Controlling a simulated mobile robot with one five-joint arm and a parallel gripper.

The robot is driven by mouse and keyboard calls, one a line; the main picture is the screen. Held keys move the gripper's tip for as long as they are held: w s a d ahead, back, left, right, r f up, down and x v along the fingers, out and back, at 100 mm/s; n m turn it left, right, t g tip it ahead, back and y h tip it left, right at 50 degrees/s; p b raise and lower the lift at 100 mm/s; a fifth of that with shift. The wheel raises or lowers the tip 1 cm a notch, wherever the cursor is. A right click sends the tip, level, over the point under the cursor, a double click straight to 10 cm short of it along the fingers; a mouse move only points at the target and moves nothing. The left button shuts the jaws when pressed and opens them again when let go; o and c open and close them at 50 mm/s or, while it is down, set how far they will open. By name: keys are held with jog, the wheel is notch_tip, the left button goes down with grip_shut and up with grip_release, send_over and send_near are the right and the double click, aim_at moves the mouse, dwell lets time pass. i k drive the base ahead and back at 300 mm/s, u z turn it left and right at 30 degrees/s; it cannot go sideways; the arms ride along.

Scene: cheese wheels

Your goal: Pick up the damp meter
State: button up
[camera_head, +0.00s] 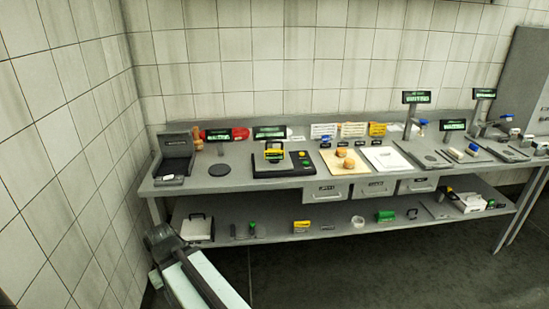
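I cannot tell for sure which object is the damp meter. A small yellow and dark device (274,152) sits on a black flat unit (299,163) on the grey bench. A small yellow item (302,226) and a green and yellow item (385,216) lie on the lower shelf. All are too small to read. My arm reaches in at the lower left, and its dark end, where my gripper (160,238) seems to be, is in front of the bench's left end. It is apart from these items, and its fingers cannot be made out.
The grey bench (222,182) runs along the tiled wall, with a dark tray (174,160) at its left end, a tan board with round pieces and small signs. Drawers (328,192) hang below the top. A white case (198,227) stands on the shelf. The floor in front is clear.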

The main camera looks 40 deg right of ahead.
aim_at(273, 156)
jog(key=z, duration=0.05)
jog(key=i, duration=0.9)
jog(key=u, duration=0.25)
jog(key=k, duration=0.75)
jog(key=z, duration=0.2)
jog(key=i, duration=0.75)
